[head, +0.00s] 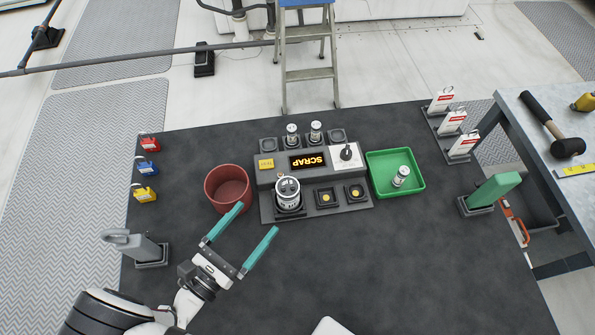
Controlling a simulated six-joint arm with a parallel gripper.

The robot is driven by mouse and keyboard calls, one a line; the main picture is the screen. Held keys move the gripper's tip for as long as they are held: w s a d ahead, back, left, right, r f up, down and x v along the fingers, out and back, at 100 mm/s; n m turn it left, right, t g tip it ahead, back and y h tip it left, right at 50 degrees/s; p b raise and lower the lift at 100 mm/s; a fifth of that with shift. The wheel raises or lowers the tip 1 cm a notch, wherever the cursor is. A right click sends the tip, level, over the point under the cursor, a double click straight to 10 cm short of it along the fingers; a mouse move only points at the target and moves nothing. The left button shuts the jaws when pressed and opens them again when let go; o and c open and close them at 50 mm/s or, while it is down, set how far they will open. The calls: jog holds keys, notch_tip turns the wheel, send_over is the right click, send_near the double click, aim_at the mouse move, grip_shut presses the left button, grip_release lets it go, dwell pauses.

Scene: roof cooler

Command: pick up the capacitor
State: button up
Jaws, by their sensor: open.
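A large white and grey capacitor-like can (288,193) stands upright in the front left socket of a grey tester (264,179). Two smaller cans, a left one (292,131) and a right one (316,129), stand in holders behind the tester. Another small can (401,176) is in a green tray (381,188) right of the tester. I cannot tell which one the task means. My gripper (257,219) is open and empty, its teal fingers spread, left of and nearer than the large can. It touches none of the cans.
A red-brown bin (228,184) stands just beyond my left fingertip. The tester's display (308,161) reads "SCRAP" upside down, beside a knob (346,153). A grey upright block (138,245) is at the left; a green one (493,190) is at the right. The dark mat's front right is clear.

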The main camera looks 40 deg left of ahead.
aim_at(278, 194)
jog(key=w, duration=0.8)
jog(key=shift+w+d, duration=0.1)
jog(key=shift+w, duration=0.3)
jog(key=w, duration=0.5)
jog(key=shift+w+d+f, duration=0.25)
jog(key=shift+d+f, duration=0.15)
grip_shut()
jog(key=shift+r, duration=0.15)
